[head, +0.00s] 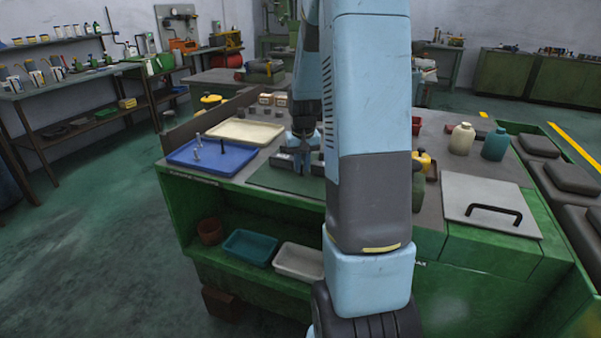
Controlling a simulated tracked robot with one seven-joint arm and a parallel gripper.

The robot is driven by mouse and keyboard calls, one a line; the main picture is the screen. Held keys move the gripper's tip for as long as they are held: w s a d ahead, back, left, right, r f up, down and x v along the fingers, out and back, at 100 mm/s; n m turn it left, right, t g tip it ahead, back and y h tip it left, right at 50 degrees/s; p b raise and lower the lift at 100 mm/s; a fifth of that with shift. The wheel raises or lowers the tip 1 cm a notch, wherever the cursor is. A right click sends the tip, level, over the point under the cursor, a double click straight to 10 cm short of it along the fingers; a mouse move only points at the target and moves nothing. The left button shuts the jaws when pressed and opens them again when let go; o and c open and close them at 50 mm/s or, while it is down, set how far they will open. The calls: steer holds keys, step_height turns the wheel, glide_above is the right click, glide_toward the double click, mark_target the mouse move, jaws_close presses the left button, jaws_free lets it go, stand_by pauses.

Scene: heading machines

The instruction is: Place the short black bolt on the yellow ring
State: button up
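A blue tray (212,163) lies on the left of the green workbench. A few small upright bolts stand in it, one of them a grey bolt (198,139); at this size I cannot tell which is the short black one. My gripper (303,163) points down over the bench, right of the blue tray, above the back of a dark green mat (270,179). Its fingertips are small and dark against dark things behind, so I cannot tell whether it is open or holds anything. I cannot make out a yellow ring; my arm hides part of the bench.
A cream tray (246,131) lies behind the blue one. A cream bottle (461,140) and a teal bottle (495,145) stand at the right, behind a grey lid with a black handle (492,207). A teal bin (249,247) and a white bin (298,261) sit on the lower shelf.

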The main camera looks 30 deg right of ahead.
steer(key=shift+f, duration=0.4)
jaws_close()
steer(key=shift+r, duration=0.15)
